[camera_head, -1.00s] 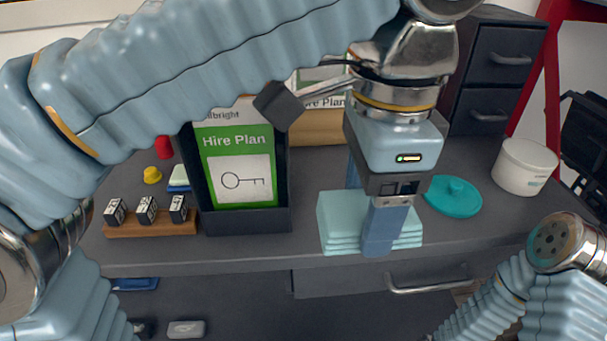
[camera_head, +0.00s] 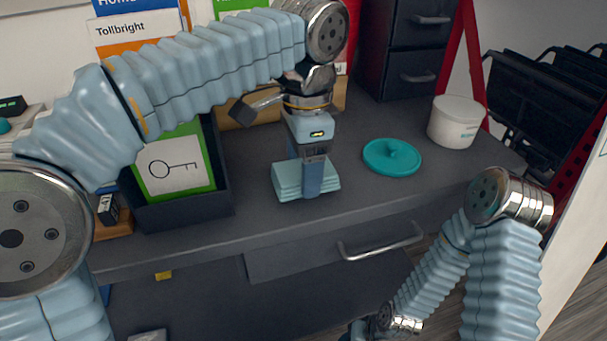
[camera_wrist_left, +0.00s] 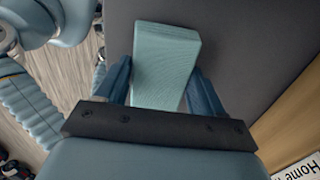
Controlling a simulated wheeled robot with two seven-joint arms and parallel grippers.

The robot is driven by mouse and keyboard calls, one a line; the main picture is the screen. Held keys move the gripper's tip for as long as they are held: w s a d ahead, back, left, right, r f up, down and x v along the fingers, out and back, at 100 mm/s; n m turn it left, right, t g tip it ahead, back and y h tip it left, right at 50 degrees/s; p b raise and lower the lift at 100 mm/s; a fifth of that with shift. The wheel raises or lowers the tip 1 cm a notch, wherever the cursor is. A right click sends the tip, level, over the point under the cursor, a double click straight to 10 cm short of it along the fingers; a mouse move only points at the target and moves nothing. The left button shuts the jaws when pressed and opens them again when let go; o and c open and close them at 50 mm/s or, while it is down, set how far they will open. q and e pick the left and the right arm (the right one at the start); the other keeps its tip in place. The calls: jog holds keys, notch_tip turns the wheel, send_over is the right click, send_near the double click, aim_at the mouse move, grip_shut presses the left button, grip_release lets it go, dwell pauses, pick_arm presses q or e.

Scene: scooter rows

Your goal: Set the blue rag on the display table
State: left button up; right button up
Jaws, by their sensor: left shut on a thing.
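The blue rag (camera_head: 283,181) is a pale teal, folded, layered cloth over the dark grey table top (camera_head: 255,215), near its front edge. I cannot tell whether it touches the top. My left gripper (camera_head: 312,178) points down and is shut on the rag, one finger showing in front of it. In the left wrist view the rag (camera_wrist_left: 165,65) lies between the two fingers of the left gripper (camera_wrist_left: 163,88). My right arm shows at the lower right, but its gripper is not in view.
A teal round lid (camera_head: 392,157) and a white tub (camera_head: 456,121) stand right of the rag. A black leaflet holder (camera_head: 185,213) with a green key card is to the left. Dark drawers (camera_head: 405,65) stand behind. A drawer handle (camera_head: 381,242) sticks out at the front.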

pick_arm(q)
jog(key=shift+f, duration=0.6)
jog(key=o, duration=0.9)
jog(key=shift+o, duration=0.2)
notch_tip(320, 180, up, 12)
jog(key=p, duration=0.4)
jog(key=shift+d, duration=0.15)
